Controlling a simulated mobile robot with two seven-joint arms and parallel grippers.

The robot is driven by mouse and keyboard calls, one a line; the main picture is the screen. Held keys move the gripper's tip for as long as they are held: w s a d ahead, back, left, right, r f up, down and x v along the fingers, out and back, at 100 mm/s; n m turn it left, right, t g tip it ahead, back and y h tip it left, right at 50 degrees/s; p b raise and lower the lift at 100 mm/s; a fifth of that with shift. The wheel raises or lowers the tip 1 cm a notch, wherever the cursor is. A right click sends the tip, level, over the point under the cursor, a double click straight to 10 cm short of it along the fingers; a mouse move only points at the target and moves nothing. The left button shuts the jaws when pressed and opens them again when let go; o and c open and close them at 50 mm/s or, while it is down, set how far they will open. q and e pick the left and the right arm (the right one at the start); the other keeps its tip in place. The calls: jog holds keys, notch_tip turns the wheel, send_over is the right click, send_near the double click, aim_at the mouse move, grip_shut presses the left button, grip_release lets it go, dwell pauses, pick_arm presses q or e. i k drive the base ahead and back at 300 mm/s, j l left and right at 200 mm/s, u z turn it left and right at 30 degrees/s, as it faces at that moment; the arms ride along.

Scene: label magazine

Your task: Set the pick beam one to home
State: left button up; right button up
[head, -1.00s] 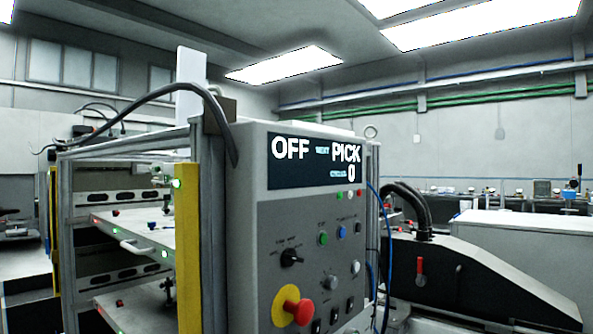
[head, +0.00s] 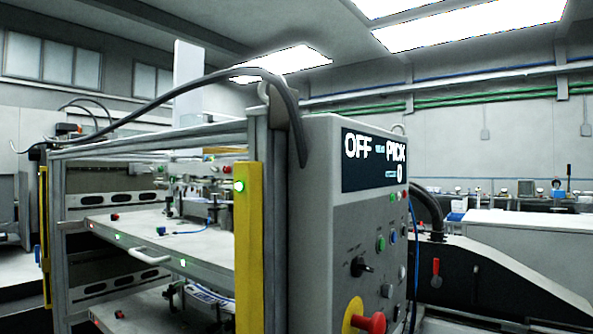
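The label magazine is a metal frame with shelves on the left; its upper shelf (head: 200,248) carries small mechanisms (head: 205,188), a white handle (head: 150,256) and small green and red lights. I cannot tell which part is pick beam one. The grey control panel (head: 335,215) stands right of the shelves, seen at an angle. Its display (head: 373,162) reads OFF and PICK, with a 0 below. Neither gripper is in view.
A yellow post (head: 249,255) stands at the shelf's front corner, beside the panel. A black cable (head: 200,82) arches over the frame. A black housing with a red lever (head: 436,270) lies to the right. A bench with small items runs along the back wall.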

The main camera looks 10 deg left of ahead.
aim_at(196, 168)
jog(key=j+z, duration=0.35)
jog(key=j, duration=1.95)
jog(key=k+j, duration=0.1)
jog(key=j, duration=0.65)
